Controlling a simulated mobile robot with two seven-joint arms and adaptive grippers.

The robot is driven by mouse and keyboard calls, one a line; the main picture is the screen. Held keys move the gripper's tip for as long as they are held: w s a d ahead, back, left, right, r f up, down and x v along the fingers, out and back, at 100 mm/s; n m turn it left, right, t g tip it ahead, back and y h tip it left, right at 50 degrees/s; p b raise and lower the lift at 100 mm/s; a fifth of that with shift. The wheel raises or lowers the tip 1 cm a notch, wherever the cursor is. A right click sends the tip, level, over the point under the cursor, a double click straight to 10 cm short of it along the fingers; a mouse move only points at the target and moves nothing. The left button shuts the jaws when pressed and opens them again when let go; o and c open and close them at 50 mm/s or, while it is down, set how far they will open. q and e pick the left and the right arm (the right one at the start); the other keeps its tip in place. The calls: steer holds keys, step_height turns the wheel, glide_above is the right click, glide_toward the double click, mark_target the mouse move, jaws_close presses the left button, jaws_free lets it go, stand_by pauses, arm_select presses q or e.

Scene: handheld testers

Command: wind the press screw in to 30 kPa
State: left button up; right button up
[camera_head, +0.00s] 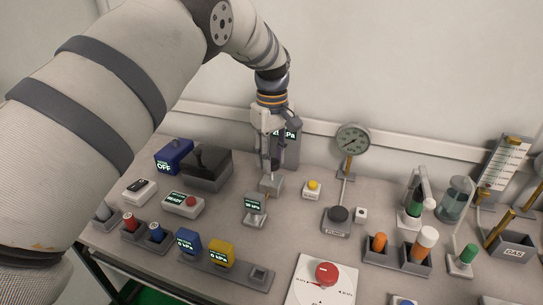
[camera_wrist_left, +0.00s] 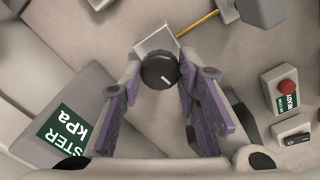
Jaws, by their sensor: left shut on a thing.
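The press screw shows in the left wrist view as a round black knob (camera_wrist_left: 160,70) with a white mark, on a grey block (camera_wrist_left: 158,42). The grey block (camera_head: 270,183) also shows in the head view below my left gripper (camera_head: 270,168), which points down and hides the knob there. In the wrist view my left gripper (camera_wrist_left: 158,92) has its purple-padded fingers on either side of the knob, shut on it. A grey box with a green kPa display (camera_head: 290,135) stands behind the gripper, partly hidden; its number is not readable. My right gripper is not in view.
A small kPa display stand (camera_head: 254,207) is in front of the block. A yellow button (camera_head: 312,188) and a dial gauge (camera_head: 352,138) stand to the right. A dark box (camera_head: 207,168) and a red-button box (camera_head: 183,204) are to the left.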

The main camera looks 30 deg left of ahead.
arm_select(q)
steer(key=m, duration=0.5)
steer(key=shift+m, duration=0.3)
steer(key=m, duration=0.9)
steer(key=shift+m, duration=0.4)
steer(key=shift+r+m, duration=0.1)
steer(key=shift+m, duration=2.1)
steer(key=o, duration=1.2)
